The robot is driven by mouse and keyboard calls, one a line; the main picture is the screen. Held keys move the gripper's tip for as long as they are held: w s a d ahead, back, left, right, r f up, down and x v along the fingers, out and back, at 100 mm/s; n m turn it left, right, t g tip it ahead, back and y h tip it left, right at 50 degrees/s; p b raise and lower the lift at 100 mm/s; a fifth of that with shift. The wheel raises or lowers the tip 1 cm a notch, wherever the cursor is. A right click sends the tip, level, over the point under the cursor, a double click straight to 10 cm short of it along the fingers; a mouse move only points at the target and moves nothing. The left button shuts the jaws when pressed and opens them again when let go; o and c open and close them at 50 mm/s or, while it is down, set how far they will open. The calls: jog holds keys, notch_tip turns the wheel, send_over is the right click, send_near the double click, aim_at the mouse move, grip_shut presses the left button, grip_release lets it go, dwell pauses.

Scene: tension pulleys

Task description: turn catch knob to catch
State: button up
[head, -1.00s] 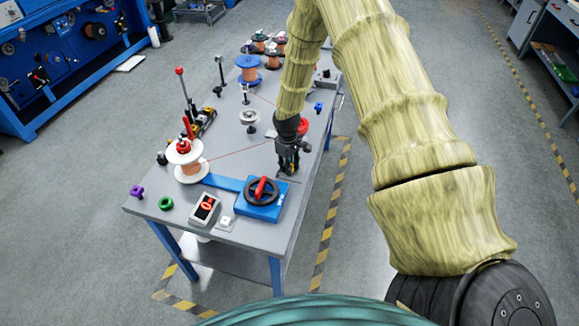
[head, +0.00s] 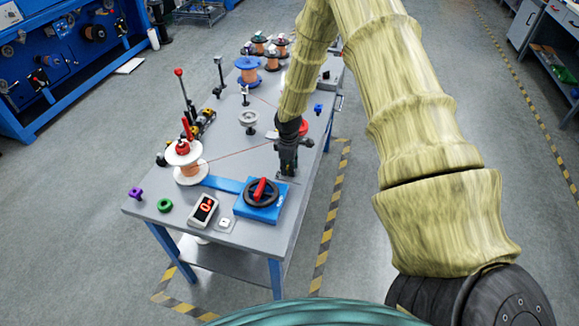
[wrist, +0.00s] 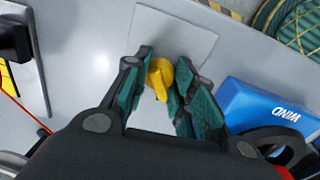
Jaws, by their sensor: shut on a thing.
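The catch knob is taken to be the small yellow knob (wrist: 159,76) in the wrist view, on a pale square plate (wrist: 190,28) on the grey table. My gripper (wrist: 160,82) has its two green-padded fingers on either side of the knob and is shut on it. The knob's pointed end faces toward the bottom of the wrist view. In the head view my gripper (head: 287,172) is low at the table's right edge, and it hides the knob there.
A blue winder box (head: 262,213) with a black wheel and red handle stands close to my gripper; its "WIND" side (wrist: 270,105) shows in the wrist view. A red thread runs from the orange spool (head: 188,172) toward my gripper.

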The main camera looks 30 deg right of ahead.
jog(key=shift+w, duration=0.1)
jog(key=o, duration=1.1)
jog(key=shift+c, duration=0.2)
jog(key=shift+r, duration=0.1)
notch_tip(320, 180, up, 12)
jog(key=shift+s+a, duration=0.2)
jog(key=shift+s, duration=0.05)
